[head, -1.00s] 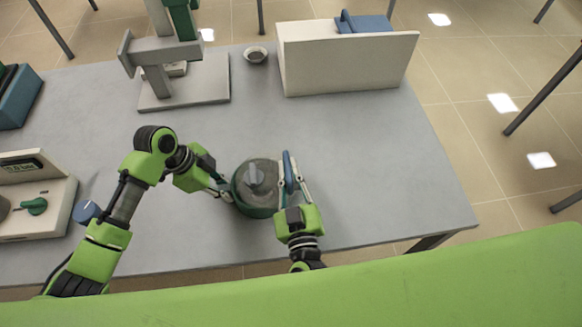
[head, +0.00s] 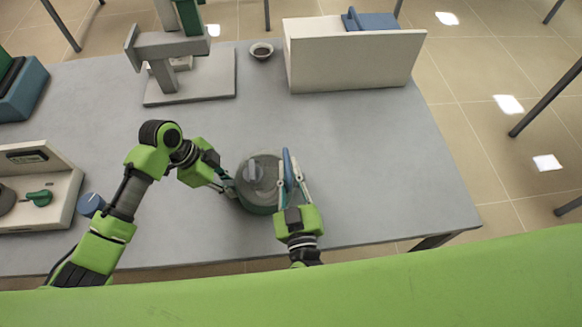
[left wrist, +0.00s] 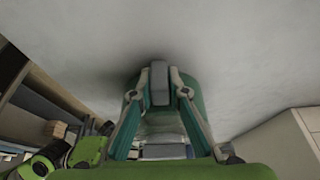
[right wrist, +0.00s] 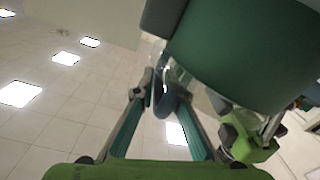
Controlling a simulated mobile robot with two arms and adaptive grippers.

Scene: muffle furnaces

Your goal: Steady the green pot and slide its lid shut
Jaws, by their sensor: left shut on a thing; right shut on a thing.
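The green pot (head: 262,206) stands upright on the grey table, in the lower middle of the head view. Its round grey lid (head: 270,166) lies over the top and carries a grey block-like knob (head: 254,171). A blue upright handle (head: 287,166) stands at the lid's right edge. My left gripper (head: 231,187) is shut on the pot's left side; the left wrist view shows a grey block (left wrist: 159,82) between its fingertips, against green. My right gripper (head: 293,177) is shut on the blue handle, also seen in the right wrist view (right wrist: 176,92). The pot's inside is hidden.
A grey stand (head: 215,84) and a small bowl (head: 262,51) are at the back. A white box-like unit (head: 350,62) stands at the back right. A panel with knobs (head: 60,205) is at left. The table (head: 390,160) right of the pot is clear.

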